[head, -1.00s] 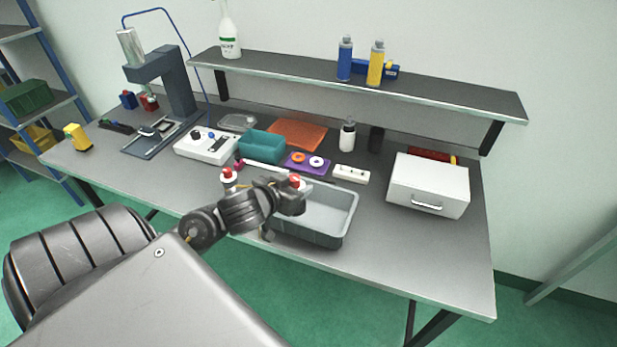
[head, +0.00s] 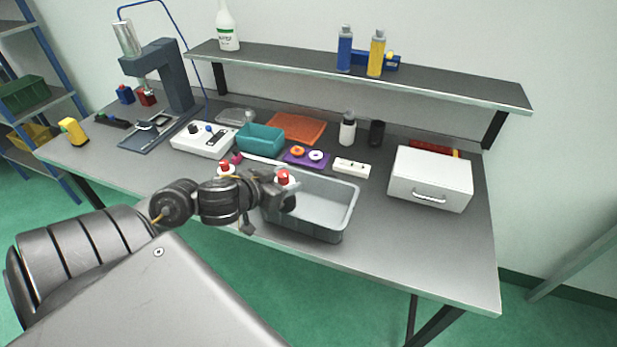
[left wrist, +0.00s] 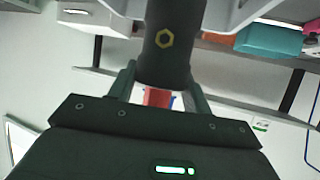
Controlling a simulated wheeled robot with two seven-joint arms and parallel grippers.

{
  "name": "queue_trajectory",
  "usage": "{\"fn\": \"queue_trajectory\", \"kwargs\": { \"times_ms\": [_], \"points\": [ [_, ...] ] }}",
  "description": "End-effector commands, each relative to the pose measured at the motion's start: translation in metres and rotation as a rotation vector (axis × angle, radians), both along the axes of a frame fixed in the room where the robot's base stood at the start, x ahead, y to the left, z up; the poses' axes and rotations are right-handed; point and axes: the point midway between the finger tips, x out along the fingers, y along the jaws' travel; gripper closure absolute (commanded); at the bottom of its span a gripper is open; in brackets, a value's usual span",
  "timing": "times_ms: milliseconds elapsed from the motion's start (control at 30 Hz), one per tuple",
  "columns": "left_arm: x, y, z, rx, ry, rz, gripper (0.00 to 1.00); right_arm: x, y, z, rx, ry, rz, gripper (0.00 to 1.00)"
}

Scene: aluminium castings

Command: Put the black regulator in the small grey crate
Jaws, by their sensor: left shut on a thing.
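The black regulator (left wrist: 168,45) is in the left wrist view, a dark rounded body with a brass hexagon on its face. My left gripper (left wrist: 160,88) is shut on it, one finger on each side. A red part shows between the fingers. In the head view my left gripper (head: 272,194) is at the left end of the small grey crate (head: 345,212) and covers part of its rim. The part of the crate floor that I see is empty. I cannot tell how high the regulator is above the rim. My right gripper is out of view.
A red-topped thing (head: 226,168) stands just left of the gripper, partly hidden by my arm. Behind the crate are a teal bin (head: 260,138), a purple tray (head: 294,161) and a white block (head: 351,168). A white box (head: 430,178) stands right. The bench front right is clear.

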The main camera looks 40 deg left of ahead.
Motion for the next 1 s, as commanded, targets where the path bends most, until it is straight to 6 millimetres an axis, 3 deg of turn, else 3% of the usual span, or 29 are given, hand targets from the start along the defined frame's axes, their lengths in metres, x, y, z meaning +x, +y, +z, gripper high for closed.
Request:
{"fn": "queue_trajectory", "kwargs": {
  "times_ms": [33, 133, 267, 300, 500, 833, 1000],
  "points": [
    [0.009, 0.000, -0.008, 0.003, -0.005, -0.004, 0.82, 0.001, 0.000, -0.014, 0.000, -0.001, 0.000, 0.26],
    [0.022, 0.001, -0.013, 0.004, -0.006, 0.000, 0.82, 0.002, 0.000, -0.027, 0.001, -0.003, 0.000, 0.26],
    [0.046, 0.000, -0.020, -0.009, -0.004, 0.004, 0.82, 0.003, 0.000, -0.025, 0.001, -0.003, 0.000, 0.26],
    [0.050, 0.000, -0.032, -0.008, -0.001, 0.006, 0.82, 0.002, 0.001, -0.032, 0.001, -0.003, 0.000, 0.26],
    [0.074, -0.001, -0.059, -0.007, -0.001, 0.002, 0.82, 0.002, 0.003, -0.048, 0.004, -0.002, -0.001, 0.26],
    [0.085, 0.000, -0.069, -0.003, -0.001, 0.001, 0.82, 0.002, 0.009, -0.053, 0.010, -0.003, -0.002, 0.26],
    [0.091, -0.001, -0.096, -0.007, 0.002, 0.002, 0.82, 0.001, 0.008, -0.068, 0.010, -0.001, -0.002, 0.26]
  ]
}}
